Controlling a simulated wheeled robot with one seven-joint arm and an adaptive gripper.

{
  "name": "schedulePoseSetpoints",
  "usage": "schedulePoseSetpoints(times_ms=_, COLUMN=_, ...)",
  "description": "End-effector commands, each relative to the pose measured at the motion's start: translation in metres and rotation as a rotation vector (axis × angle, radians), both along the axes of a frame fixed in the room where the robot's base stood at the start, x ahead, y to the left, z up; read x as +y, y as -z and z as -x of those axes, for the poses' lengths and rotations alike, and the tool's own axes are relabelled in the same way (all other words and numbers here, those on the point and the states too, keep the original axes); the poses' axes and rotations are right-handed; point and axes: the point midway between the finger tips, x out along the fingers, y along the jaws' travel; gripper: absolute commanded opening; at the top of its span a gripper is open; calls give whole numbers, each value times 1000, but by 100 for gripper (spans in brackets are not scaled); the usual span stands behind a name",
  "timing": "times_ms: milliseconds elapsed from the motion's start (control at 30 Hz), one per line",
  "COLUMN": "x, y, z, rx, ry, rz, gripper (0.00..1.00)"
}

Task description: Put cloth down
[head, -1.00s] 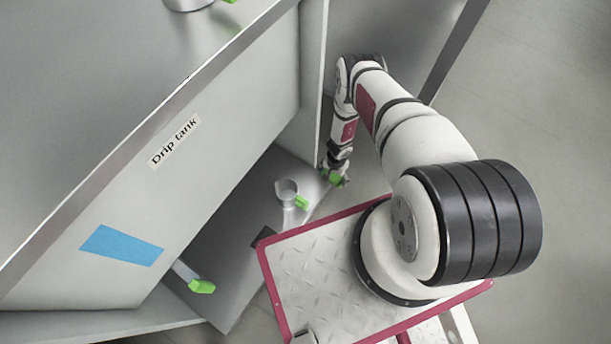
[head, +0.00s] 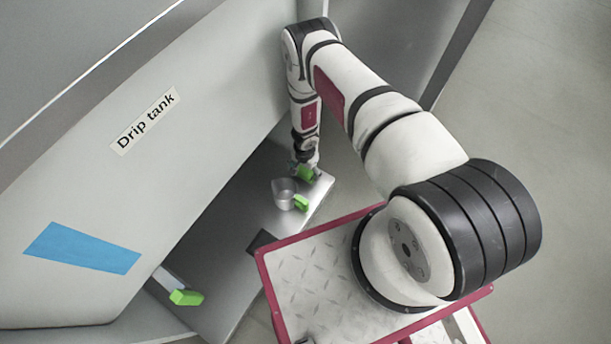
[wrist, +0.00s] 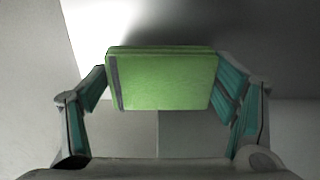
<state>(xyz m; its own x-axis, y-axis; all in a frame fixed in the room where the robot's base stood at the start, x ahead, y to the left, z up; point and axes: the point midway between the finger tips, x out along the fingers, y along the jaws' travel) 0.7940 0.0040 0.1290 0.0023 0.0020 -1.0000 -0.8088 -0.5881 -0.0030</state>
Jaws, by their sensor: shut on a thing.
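The cloth (wrist: 165,82) is a green, flat, folded-looking pad with a grey stripe near its left edge in the wrist view. My gripper (wrist: 166,95) is shut on it, with a finger at each side. In the head view the cloth (head: 305,173) is a small green patch at the tip of my gripper (head: 306,167). It is over the far end of a grey metal shelf (head: 245,233), just behind a metal cup. I cannot tell whether the cloth touches the shelf.
The metal cup (head: 284,190) with a green handle stands on the shelf close to my gripper. Another green-ended handle (head: 186,297) shows at the lower left. A large grey panel labelled "Drip tank" (head: 146,120), with a blue patch (head: 82,248), fills the left side.

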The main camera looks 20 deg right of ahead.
Motion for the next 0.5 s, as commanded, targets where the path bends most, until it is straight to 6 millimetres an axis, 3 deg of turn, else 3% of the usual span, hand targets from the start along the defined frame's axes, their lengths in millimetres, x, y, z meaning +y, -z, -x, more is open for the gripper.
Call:
schedulePoseSetpoints(times_ms=33, x=-2, y=13, z=2, rx=4, ry=0, rz=2, gripper=44)
schedulePoseSetpoints(times_ms=200, x=-2, y=26, z=2, rx=2, ry=1, rz=2, gripper=44)
schedulePoseSetpoints(times_ms=500, x=-2, y=28, z=2, rx=2, ry=1, rz=2, gripper=44)
